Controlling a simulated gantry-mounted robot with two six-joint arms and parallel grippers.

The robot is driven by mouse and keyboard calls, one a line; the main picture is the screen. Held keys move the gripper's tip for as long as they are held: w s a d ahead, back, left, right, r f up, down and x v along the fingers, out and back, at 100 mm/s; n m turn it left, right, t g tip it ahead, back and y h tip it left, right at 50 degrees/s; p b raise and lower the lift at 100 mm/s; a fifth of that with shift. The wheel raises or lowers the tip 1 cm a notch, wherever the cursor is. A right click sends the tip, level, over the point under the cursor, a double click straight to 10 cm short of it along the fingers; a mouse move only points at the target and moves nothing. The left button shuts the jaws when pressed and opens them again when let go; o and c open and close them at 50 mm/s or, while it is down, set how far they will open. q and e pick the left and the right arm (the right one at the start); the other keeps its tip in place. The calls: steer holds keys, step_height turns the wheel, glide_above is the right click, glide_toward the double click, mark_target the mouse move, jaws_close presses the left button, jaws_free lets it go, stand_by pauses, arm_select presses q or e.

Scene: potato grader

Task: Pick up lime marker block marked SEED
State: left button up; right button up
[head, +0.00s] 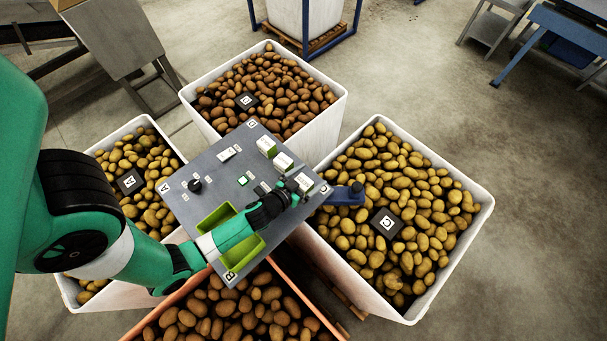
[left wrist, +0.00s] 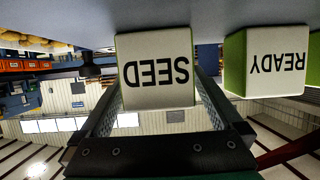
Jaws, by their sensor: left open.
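The lime marker block marked SEED (left wrist: 155,72) has a white face with black letters, upside down in the left wrist view, and a green side. My left gripper (head: 297,187) is open, its two dark fingers on either side of this block; whether they touch it I cannot tell. In the head view the SEED block (head: 306,183) appears to be the small white-topped one at the gripper's tip, its letters too small to read. My right gripper is not in view.
A block marked READY (left wrist: 277,62) stands beside it. More white-and-green blocks (head: 267,146) line the grey panel (head: 212,170), which has a green tray (head: 217,217) and black knob (head: 195,186). Potato bins (head: 454,245) surround the panel. A blue bracket (head: 345,195) juts out right.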

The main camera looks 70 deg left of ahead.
arm_select(q)
steer(key=shift+c, duration=0.3)
steer(key=c, duration=1.4)
steer(key=shift+o, duration=0.2)
steer(key=shift+r, duration=0.1)
steer(key=shift+r+p, duration=0.25)
steer(key=shift+p, duration=0.05)
step_height(320, 180, up, 3)
steer(key=shift+f+p, duration=0.2)
steer(key=shift+p, duration=0.75)
steer(key=s+d+r+p, duration=0.2)
steer(key=d+r+p, duration=0.7)
steer(key=d, duration=0.5)
steer(key=shift+r+p, duration=0.4)
steer(key=shift+p, duration=0.3)
